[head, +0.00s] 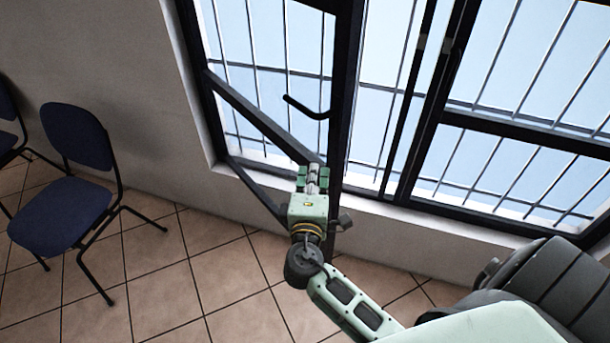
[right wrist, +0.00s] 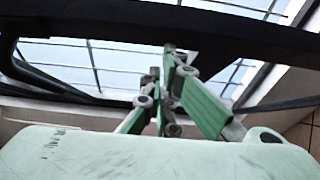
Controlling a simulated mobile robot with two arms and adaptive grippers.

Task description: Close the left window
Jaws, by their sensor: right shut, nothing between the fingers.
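The left window (head: 341,90) is a dark-framed pane that stands open, swung into the room, with its lower rail slanting down from the wall side. A dark curved handle (head: 306,108) shows near its free edge. My right gripper (head: 313,178) is shut and empty, at the lower part of the free edge. In the right wrist view the closed green fingers (right wrist: 168,92) point at a dark frame bar (right wrist: 160,28) that crosses the top. I cannot tell whether they touch it. My left gripper is not in view.
A right window (head: 480,120) with a dark frame and bars outside is at the right. Blue chairs (head: 78,140) stand at the left by the wall. A pale sill (head: 400,211) runs below the windows. The tiled floor (head: 150,250) between is free.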

